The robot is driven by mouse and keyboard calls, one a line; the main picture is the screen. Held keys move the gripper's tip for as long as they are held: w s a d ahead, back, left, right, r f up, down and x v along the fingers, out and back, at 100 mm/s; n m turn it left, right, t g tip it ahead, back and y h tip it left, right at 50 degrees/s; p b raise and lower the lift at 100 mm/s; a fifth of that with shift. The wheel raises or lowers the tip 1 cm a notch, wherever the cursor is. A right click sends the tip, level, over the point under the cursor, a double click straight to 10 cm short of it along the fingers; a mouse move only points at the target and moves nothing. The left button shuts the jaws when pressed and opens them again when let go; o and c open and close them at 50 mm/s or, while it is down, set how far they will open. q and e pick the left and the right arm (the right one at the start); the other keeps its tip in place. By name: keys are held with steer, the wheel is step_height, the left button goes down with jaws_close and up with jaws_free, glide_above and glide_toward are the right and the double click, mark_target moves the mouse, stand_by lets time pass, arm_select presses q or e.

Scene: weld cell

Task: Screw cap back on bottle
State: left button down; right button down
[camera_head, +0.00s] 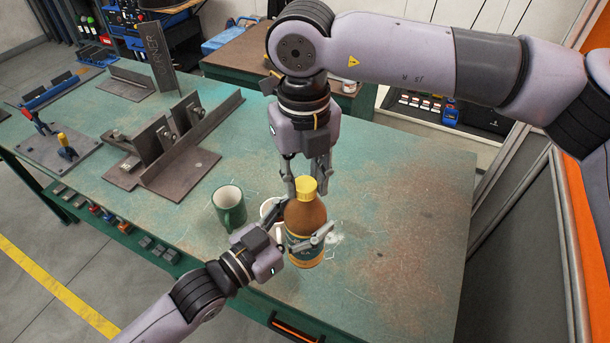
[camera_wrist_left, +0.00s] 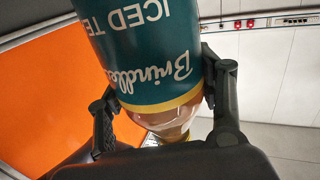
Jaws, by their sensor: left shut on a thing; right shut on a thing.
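The amber bottle (camera_head: 306,222) stands upright near the table's front edge; whether it touches the table I cannot tell. My left gripper (camera_head: 301,240) is shut around its body from the left. In the left wrist view the bottle's teal label (camera_wrist_left: 148,45) reads "ICED TE" upside down between the fingers (camera_wrist_left: 165,95). The yellow cap (camera_head: 306,187) sits at the top of the bottle's neck. My right gripper (camera_head: 307,180) points down from above with its fingers on either side of the cap, shut on it. How far the threads engage is hidden.
Steel fixtures (camera_head: 165,150) occupy the table's left part. The green table (camera_head: 400,230) is clear to the right.

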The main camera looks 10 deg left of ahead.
steer(key=c, duration=1.2)
jaws_free()
steer(key=shift+r, duration=0.1)
steer(key=shift+r, duration=2.25)
steer(key=shift+c, duration=0.4)
